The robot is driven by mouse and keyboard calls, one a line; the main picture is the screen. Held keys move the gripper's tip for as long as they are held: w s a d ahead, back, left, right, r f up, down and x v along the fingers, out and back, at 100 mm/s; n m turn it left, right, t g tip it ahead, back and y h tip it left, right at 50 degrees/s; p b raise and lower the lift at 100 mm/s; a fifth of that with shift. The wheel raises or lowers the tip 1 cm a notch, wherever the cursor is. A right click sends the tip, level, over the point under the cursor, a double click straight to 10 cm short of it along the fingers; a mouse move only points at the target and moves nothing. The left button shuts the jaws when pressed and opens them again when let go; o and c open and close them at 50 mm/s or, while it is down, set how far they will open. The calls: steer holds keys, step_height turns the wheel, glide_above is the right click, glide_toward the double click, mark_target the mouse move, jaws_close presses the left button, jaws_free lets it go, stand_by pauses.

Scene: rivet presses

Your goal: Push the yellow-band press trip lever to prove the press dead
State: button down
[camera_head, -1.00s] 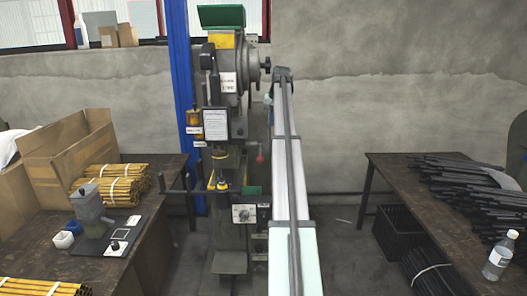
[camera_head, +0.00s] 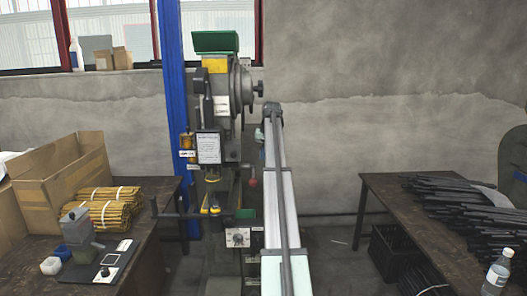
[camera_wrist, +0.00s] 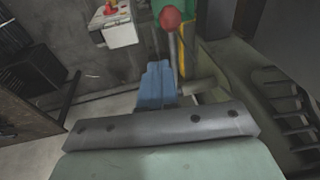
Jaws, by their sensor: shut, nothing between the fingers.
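The yellow-band press is a tall grey-green machine with a yellow band (camera_head: 215,65) near its top, left of my arm in the head view. A lever with a red ball knob (camera_head: 252,181) shows on its right side, close to my arm. In the wrist view the red knob (camera_wrist: 170,18) stands at the top, on a grey rod running down behind or beside my gripper. My gripper (camera_wrist: 158,70) has blue fingers, shut and empty, just below and left of the knob. I cannot tell whether they touch the rod. My arm hides part of the press's right side.
A left bench (camera_head: 140,225) holds a cardboard box, yellow rod bundles and a small hand press. A right bench (camera_head: 375,190) holds dark rods and a bottle (camera_head: 497,272). A pale box with a red button (camera_wrist: 118,28) shows in the wrist view. A blue post (camera_head: 174,100) stands behind the press.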

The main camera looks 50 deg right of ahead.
steer(key=shift+w+a+f, duration=0.3)
steer(key=shift+a+f, duration=0.1)
steer(key=shift+f, duration=1.05)
steer(key=shift+w+a+f, duration=0.25)
steer(key=shift+a+f, duration=0.1)
steer(key=shift+f, duration=1.05)
steer(key=shift+w+a+f, duration=0.3)
steer(key=shift+a+f, duration=0.1)
steer(key=shift+f, duration=1.05)
step_height(320, 180, down, 9)
steer(key=t+h, duration=0.2)
steer(key=shift+s+a+t, duration=0.3)
steer(key=shift+s, duration=0.05)
